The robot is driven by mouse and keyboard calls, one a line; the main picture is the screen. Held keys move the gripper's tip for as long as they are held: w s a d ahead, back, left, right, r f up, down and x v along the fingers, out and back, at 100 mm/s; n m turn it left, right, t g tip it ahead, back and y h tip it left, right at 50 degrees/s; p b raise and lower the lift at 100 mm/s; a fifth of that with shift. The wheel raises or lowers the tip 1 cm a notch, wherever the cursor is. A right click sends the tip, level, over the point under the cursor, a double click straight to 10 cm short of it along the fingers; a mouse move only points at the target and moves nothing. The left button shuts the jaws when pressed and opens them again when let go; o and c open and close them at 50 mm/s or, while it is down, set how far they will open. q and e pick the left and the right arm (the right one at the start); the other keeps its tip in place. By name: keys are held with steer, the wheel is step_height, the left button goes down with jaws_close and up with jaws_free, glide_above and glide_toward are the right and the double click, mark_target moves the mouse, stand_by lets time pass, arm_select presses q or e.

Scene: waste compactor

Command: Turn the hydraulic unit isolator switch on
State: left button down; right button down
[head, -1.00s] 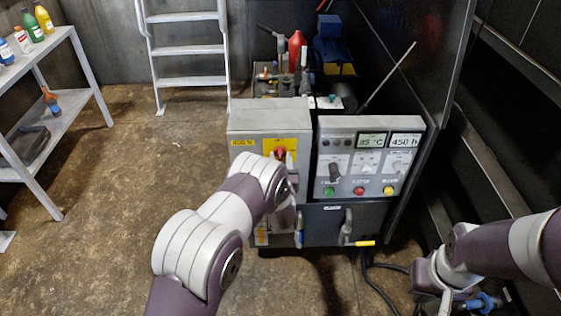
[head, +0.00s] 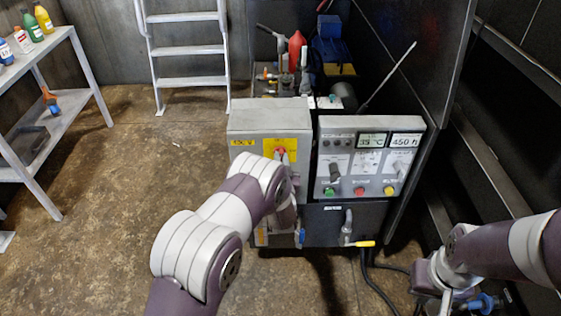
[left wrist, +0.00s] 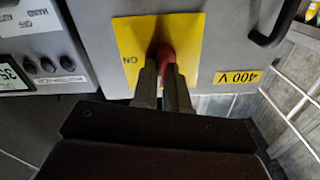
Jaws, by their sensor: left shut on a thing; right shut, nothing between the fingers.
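The isolator switch has a red handle (head: 281,152) on a yellow plate (head: 294,145), on the front of a grey box marked 400 V (head: 250,121). In the left wrist view the red handle (left wrist: 166,62) sits between the two fingers of my left gripper (left wrist: 165,80), which is shut on it. An ON label (left wrist: 130,60) shows on the plate beside the handle. In the head view my left forearm covers the lower part of the box and most of the gripper. My right gripper (head: 447,300) is low at the right, shut and empty, away from the switch.
A control panel (head: 367,165) with displays, knobs and coloured buttons adjoins the box on the right. Below it is a dark cabinet with a yellow-tipped lever (head: 362,244). A shelf (head: 60,115) with bottles stands left, a ladder (head: 187,50) behind.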

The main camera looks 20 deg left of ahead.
arm_select(q)
steer(key=shift+d+f+m, duration=0.1)
steer(key=shift+f+m, duration=0.05)
steer(key=shift+m, duration=3.65)
steer(key=shift+d+f+m, duration=0.1)
steer(key=shift+m, duration=3.7)
steer(key=c, duration=1.1)
jaws_free()
steer(key=shift+c, duration=0.2)
steer(key=v, duration=1.2)
steer(key=shift+s+p, duration=0.4)
steer(key=shift+d, duration=0.1)
